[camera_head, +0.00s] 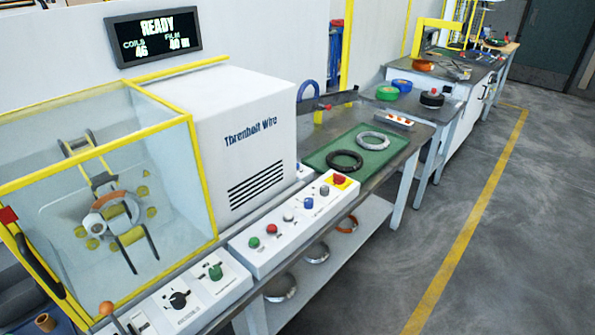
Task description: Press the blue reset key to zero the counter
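The blue reset key (308,203) stands up from a long, pale control panel (262,259) at the front of the machine. It sits in a row with a green key (254,242), a red key (271,229), a grey key (288,217) and a dark key (324,190). A red mushroom button (339,179) on a yellow plate is at the far end. Neither of my grippers is in view, and nothing covers the blue key.
A yellow-framed clear guard (110,190) encloses a coil at left. A second panel (190,297) with a black dial and green knob is in front. A green mat (370,153) with two coils lies on the table behind the keys. Open floor (500,250) lies to the right.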

